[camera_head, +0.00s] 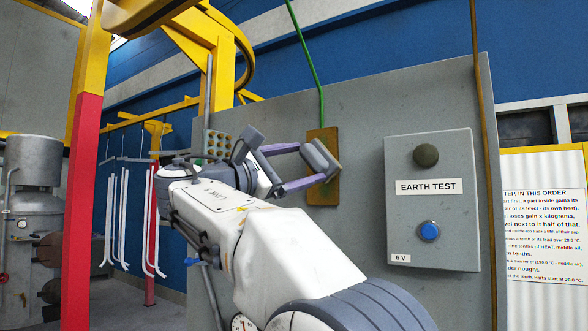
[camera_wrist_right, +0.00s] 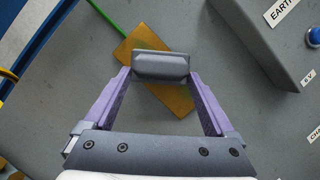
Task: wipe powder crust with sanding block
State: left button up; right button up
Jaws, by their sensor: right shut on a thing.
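My right gripper (camera_head: 312,162) reaches toward the grey wall panel, its purple fingers shut on a grey sanding block (camera_head: 321,158). In the right wrist view the block (camera_wrist_right: 160,66) sits crosswise between the fingertips. It is in front of a brown-gold metal plate (camera_head: 323,136) on the panel; the plate (camera_wrist_right: 180,100) also shows behind the block in the wrist view. I cannot tell whether the block touches the plate. No separate powder crust stands out on the visible part of the plate; the block and fingers hide some of it. My left gripper is out of view.
A grey box (camera_head: 432,270) marked EARTH TEST, with a dark round lamp (camera_head: 426,155) and blue button (camera_head: 429,231), juts from the panel to the right. A green cable (camera_head: 306,60) runs down to the plate. White chair frames (camera_head: 123,220) hang at left.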

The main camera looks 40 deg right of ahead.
aim_at(318, 163)
jog(key=shift+s+d, duration=0.2)
jog(key=shift+s, duration=0.2)
jog(key=shift+s, duration=0.1)
jog(key=shift+s+d+f+b, duration=0.1)
jog(key=shift+s+d+b, duration=0.25)
jog(key=shift+s+b, duration=0.4)
jog(key=shift+s, duration=0.2)
jog(key=shift+f+b, duration=1.05)
jog(key=shift+f, duration=0.05)
jog(key=shift+w+r, duration=0.1)
